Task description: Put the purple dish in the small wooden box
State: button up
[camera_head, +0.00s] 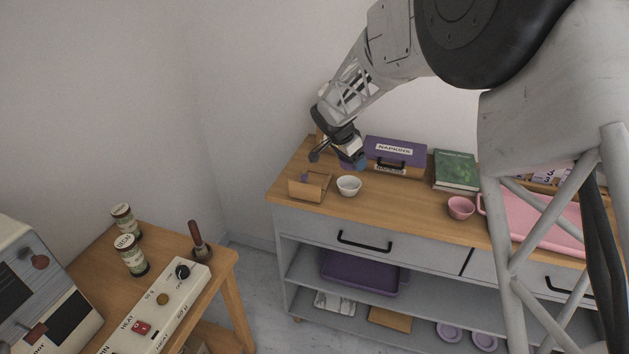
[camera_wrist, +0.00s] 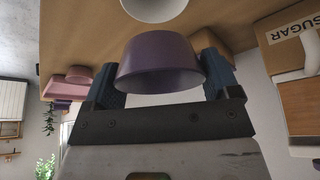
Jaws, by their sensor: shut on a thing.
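The purple dish (camera_wrist: 160,62) is a small bowl held between the two blue fingertips of my gripper (camera_wrist: 160,80) in the wrist view. In the head view my gripper (camera_head: 352,163) is above the back left of the wooden cart top, behind the white bowl, and the dish is mostly hidden there. A small wooden box (camera_head: 310,187) sits at the front left corner of the cart top, left of the white bowl. My gripper is to the right of and behind it. The inside of the box is hard to make out.
A white bowl (camera_head: 348,187) stands right of the box. Behind are a purple napkins box (camera_head: 397,150) and a green book (camera_head: 456,170). A pink bowl (camera_head: 460,208) and pink tray (camera_head: 535,222) are farther right. Bare wood lies between the white and pink bowls.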

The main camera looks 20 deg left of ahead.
jog(key=r+m, duration=0.1)
send_over(318, 178)
jog(key=s, duration=0.1)
jog(key=shift+s+a, duration=0.1)
jog(key=shift+a, duration=0.35)
jog(key=shift+f, duration=2.55)
jog(key=shift+f, duration=2.5)
jog(key=shift+f, duration=0.1)
